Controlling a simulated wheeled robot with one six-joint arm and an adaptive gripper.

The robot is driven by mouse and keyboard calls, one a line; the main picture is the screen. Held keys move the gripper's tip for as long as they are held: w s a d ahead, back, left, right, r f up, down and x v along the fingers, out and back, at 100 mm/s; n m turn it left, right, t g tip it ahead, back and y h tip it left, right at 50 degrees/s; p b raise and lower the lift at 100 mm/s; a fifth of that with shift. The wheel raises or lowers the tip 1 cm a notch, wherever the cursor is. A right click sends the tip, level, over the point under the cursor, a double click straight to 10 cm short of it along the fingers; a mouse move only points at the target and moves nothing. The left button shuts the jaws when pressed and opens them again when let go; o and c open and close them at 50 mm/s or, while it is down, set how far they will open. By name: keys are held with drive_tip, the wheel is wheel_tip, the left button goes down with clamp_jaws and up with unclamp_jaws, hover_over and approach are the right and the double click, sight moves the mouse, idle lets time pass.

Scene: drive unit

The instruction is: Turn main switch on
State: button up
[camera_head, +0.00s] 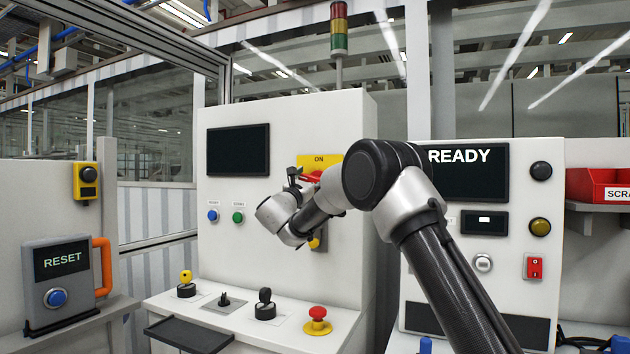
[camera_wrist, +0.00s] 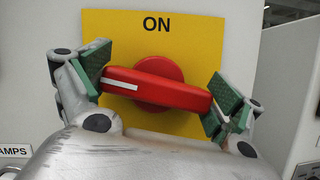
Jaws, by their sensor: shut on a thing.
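The main switch is a red rotary handle (camera_wrist: 165,92) on a yellow plate (camera_wrist: 195,30) marked ON. In the wrist view the handle lies nearly level, tilted down slightly to the right, with a white mark on its left half. My gripper (camera_wrist: 160,95) is shut on the handle, one green-padded finger at each end. In the head view my gripper (camera_head: 301,180) is at the yellow plate (camera_head: 322,160) on the white cabinet, and my arm hides part of the plate; a little of the red handle (camera_head: 312,177) shows.
The cabinet (camera_head: 335,120) has a dark screen (camera_head: 238,150), a blue button (camera_head: 212,216) and a green button (camera_head: 238,217). Below, a ledge carries a red mushroom button (camera_head: 317,314) and a black joystick (camera_head: 264,298). A READY panel (camera_head: 480,165) stands right, a RESET box (camera_head: 62,280) left.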

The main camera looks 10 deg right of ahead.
drive_tip(key=m+g+h, duration=0.1)
drive_tip(key=m+g, duration=0.1)
drive_tip(key=m, duration=0.3)
drive_tip(key=m+g, duration=0.2)
drive_tip(key=m, duration=0.3)
drive_tip(key=shift+d+f+h, duration=0.1)
drive_tip(key=shift+f+h, duration=0.05)
drive_tip(key=shift+h, duration=0.25)
drive_tip(key=m+g, duration=0.2)
drive_tip(key=m, duration=0.2)
drive_tip(key=shift+s+f, duration=0.1)
drive_tip(key=shift+d+f+m+g+y, duration=0.1)
drive_tip(key=shift+m+g+y, duration=0.5)
drive_tip(key=shift+m, duration=1.4)
drive_tip(key=o, duration=0.7)
